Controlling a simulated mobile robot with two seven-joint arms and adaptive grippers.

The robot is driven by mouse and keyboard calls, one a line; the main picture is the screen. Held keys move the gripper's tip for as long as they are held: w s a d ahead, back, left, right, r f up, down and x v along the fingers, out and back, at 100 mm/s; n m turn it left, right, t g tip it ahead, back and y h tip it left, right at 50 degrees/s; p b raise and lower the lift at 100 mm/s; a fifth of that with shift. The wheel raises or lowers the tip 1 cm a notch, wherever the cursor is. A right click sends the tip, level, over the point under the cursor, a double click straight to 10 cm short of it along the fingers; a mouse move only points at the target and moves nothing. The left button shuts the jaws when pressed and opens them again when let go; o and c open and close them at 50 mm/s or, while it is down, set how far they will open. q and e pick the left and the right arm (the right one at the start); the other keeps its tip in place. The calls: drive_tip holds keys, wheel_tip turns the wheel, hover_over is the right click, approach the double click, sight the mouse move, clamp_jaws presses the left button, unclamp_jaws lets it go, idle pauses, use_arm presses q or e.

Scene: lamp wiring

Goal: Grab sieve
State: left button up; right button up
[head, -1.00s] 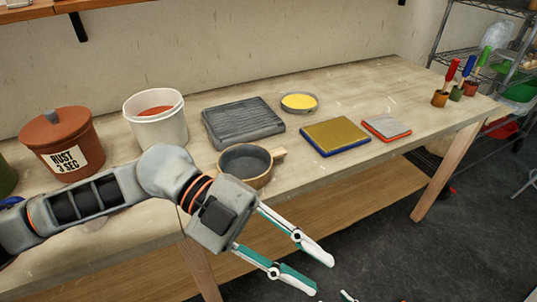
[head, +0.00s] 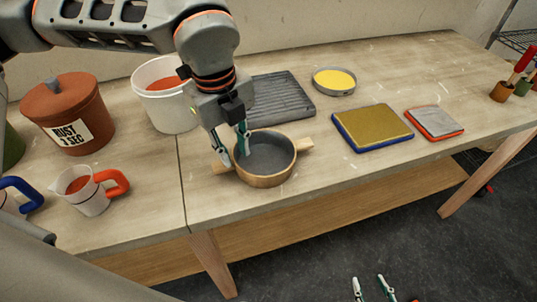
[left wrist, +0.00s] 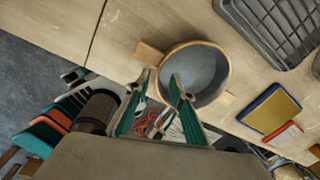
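The sieve (head: 266,160) is a round pan with a wooden rim, a grey inside and two wooden side handles. It sits on the table near the front edge, and also shows in the left wrist view (left wrist: 206,68). My left gripper (head: 231,155) is over the sieve's left side, pointing down, with its fingers apart. In the left wrist view the gripper (left wrist: 162,78) has one finger outside the rim and one over the inside. I cannot tell whether the fingers touch the rim. My right gripper (head: 370,284) shows only its parted fingertips at the bottom of the head view, away from the table.
A white bucket (head: 164,112) stands behind my left gripper. A lidded rust pot (head: 70,110) and an orange-handled jug (head: 88,192) are left. Behind are a ribbed grey tray (head: 285,98) and a yellow dish (head: 335,80). Gold (head: 372,127) and grey (head: 434,121) pads lie right.

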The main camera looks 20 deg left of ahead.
sight(240, 166)
use_arm(q)
drive_tip(key=f, duration=0.4)
drive_tip(key=d+f, duration=0.1)
drive_tip(key=f, duration=0.1)
drive_tip(key=shift+s, duration=0.25)
drive_tip(key=shift+w+f, duration=0.25)
drive_tip(key=shift+f, duration=0.05)
drive_tip(key=shift+s+r, duration=0.1)
drive_tip(key=shift+r, duration=0.05)
clamp_jaws()
